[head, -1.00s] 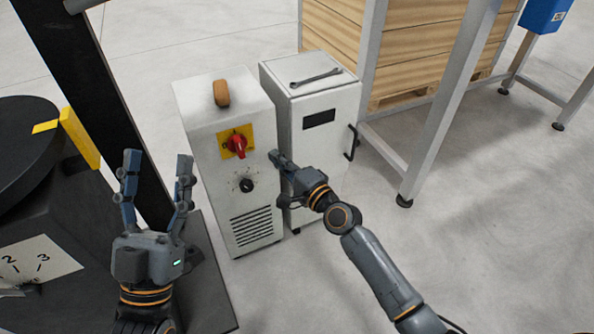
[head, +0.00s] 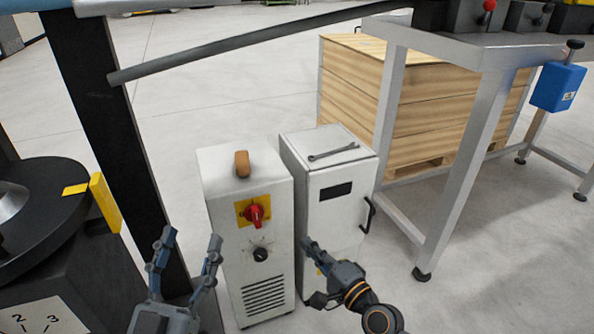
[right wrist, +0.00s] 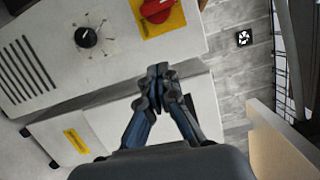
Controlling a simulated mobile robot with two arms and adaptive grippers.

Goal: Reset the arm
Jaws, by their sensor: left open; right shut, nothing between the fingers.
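My right gripper (head: 311,246) is in front of the cabinets in the head view, shut and empty. In the right wrist view its fingertips (right wrist: 161,72) meet near the edge of the left cabinet (right wrist: 115,22); I cannot tell if they touch it. That white left cabinet (head: 222,205) has a red rotary switch (head: 256,216) on a yellow plate, a black knob (head: 261,254) and a vent. The switch (right wrist: 156,10) and knob (right wrist: 87,38) also show in the wrist view. My left gripper (head: 191,241) is open and empty, left of the cabinet.
A second white cabinet (head: 322,215) with a wrench (head: 334,152) on top stands beside the first. A grey metal table frame (head: 461,165) and a wooden crate (head: 436,95) are at the right. A black machine (head: 50,247) is at the left. A dark bar (head: 250,42) crosses the top.

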